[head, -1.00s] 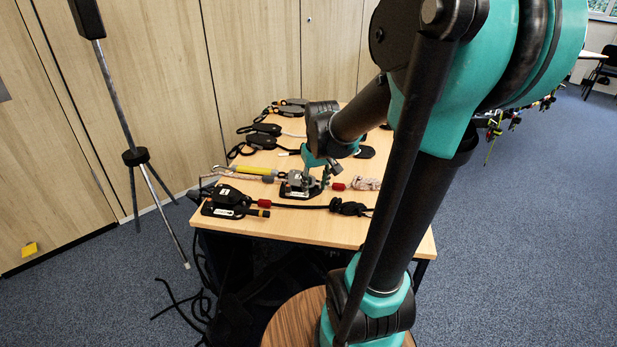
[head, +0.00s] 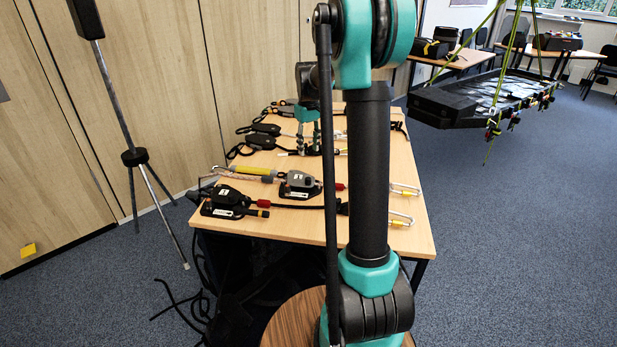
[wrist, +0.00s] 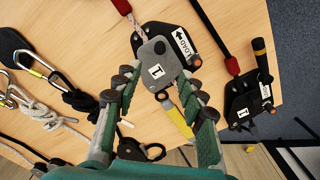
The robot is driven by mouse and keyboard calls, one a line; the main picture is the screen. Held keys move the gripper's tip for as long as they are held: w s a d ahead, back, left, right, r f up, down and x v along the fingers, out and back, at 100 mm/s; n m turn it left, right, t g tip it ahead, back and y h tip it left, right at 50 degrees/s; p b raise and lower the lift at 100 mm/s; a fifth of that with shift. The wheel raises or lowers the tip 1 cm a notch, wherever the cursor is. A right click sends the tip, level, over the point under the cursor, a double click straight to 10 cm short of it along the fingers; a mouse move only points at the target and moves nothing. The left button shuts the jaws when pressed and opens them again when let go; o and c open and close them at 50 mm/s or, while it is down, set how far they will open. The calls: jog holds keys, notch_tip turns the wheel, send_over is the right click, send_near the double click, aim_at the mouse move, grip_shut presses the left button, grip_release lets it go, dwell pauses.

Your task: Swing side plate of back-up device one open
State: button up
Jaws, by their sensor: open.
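A grey device marked 1 (head: 299,184) sits on a black base plate on the table, with a red-ended rope at its right and a yellow sleeve at its left. In the wrist view the grey device (wrist: 160,58) shows its grey side plate face on, beside a white LOAD label with an arrow. The plate looks shut over the body. My gripper (head: 307,142) is above the table, farther back than the device in the head view. In the wrist view my gripper (wrist: 161,80) is open and empty, its fingers framing the device; contact is not visible.
A black device (head: 228,200), also marked 1, lies left of the grey one. Several black devices (head: 264,137) lie toward the back. Carabiners (head: 404,190) lie at the right edge. A stretcher (head: 480,98) hangs at the right. A tripod stand (head: 135,158) stands left.

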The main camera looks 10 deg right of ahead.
aim_at(308, 179)
notch_tip(308, 179, down, 13)
jog(key=shift+f, duration=0.1)
dwell(0.3)
grip_shut()
dwell(0.4)
